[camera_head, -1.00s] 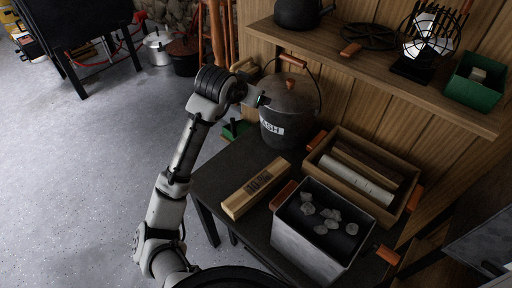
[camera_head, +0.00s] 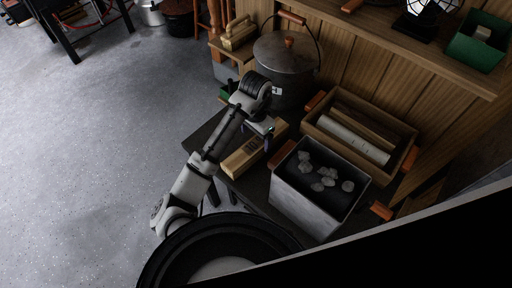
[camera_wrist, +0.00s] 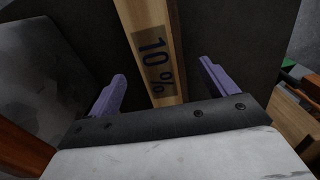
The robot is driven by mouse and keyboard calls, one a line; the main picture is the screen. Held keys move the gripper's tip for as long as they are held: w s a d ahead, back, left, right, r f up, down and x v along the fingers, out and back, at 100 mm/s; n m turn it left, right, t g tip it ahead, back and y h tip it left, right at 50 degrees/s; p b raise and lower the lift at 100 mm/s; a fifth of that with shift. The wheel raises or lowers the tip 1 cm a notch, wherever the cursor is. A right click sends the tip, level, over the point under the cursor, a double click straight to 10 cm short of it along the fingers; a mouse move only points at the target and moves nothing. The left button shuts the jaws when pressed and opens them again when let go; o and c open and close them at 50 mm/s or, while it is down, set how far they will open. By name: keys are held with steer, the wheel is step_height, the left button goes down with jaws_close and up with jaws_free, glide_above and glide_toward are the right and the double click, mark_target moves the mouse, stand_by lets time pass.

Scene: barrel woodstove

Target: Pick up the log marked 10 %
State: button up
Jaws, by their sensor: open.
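The log marked 10 % (camera_wrist: 152,30) is a squared, light wooden block. In the wrist view its dark "10 %" marking faces me, and the log runs up between the two purple fingers of my gripper (camera_wrist: 160,92). The fingers are open, with a gap on each side of the log. In the head view the log (camera_head: 241,161) lies on the dark table, left of the grey metal bin. My gripper (camera_head: 268,138) is over the log's far part and hides some of it. I cannot tell the exact height of the fingers above it.
The grey metal bin (camera_head: 300,207) with several pale lumps stands close to the log's right. A wooden crate (camera_head: 398,170) with logs is behind it. A lidded metal pot (camera_head: 287,60) stands beyond my gripper. A shelf (camera_head: 420,55) overhangs the back right.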

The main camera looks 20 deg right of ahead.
steer(key=shift+w+d+f+b, duration=0.1)
steer(key=shift+f+b, duration=0.25)
steer(key=shift+f, duration=1.05)
steer(key=shift+w+f+b, duration=0.1)
steer(key=shift+f+b, duration=0.2)
steer(key=shift+f, duration=1.1)
steer(key=c, duration=1.6)
